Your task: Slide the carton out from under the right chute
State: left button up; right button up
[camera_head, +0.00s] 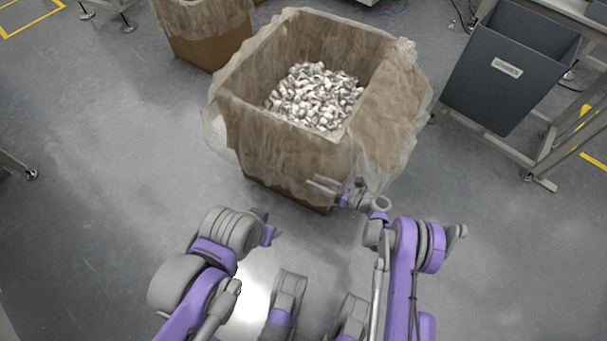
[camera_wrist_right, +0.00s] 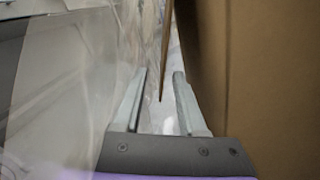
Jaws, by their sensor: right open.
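The carton (camera_head: 290,155) is an open brown box lined with clear plastic, with many white and silver caps (camera_head: 318,97) inside. It stands on the floor ahead of me. My right gripper (camera_head: 321,186) is at its near side, low by the near right corner. In the right wrist view its fingers (camera_wrist_right: 158,95) are apart, with a thin brown cardboard edge (camera_wrist_right: 166,50) between them and a broad brown cardboard face (camera_wrist_right: 265,70) to the right. Contact cannot be told. My left gripper (camera_head: 268,230) is left of it, clear of the carton; its jaws are unclear. No chute is recognisable.
Another lined carton (camera_head: 205,40) stands behind to the left. A dark grey bin (camera_head: 505,85) hangs by a metal frame (camera_head: 560,145) at right. Clear plastic liner (camera_wrist_right: 70,110) drapes close to the right gripper. The floor (camera_head: 100,150) at left is open.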

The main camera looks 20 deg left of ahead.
jog(key=d, duration=0.3)
jog(key=shift+s+d, duration=0.25)
jog(key=shift+d, duration=0.05)
jog(key=shift+d, duration=0.1)
